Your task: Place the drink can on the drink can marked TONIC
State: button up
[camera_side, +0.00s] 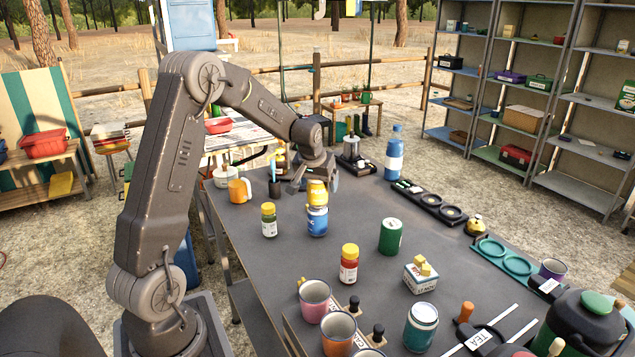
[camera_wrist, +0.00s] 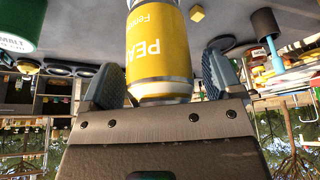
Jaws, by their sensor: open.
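A yellow drink can (camera_side: 317,192) stands upright on top of a blue drink can (camera_side: 317,221) on the dark table. The blue can's lettering is too small to read in the side view. In the wrist view the yellow can (camera_wrist: 160,50), lettered PEA…, is between the two fingers of my gripper (camera_wrist: 165,78). The fingers are spread, with a gap visible beside the can. No other can is clearly marked TONIC.
Another jar (camera_side: 349,264) and several mugs are nearer. An orange mug (camera_side: 239,190) and a blue bottle (camera_side: 394,154) stand farther back.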

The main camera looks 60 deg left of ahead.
jog(key=v, duration=1.2)
jog(key=s+d+r+m+t+h, duration=0.15)
jog(key=s+d, duration=0.25)
jog(key=d, duration=0.5)
jog(key=s+d+r+m+y, duration=0.1)
jog(key=s+d+r+m, duration=0.25)
jog(key=d, duration=0.45)
jog(key=s+d+f+m+h, duration=0.2)
jog(key=s+d+f+m, duration=0.1)
jog(key=s+d, duration=0.7)
jog(key=shift+s+f+t, duration=0.15)
jog(key=shift+s+t, duration=0.2)
jog(key=shift+s, duration=0.75)
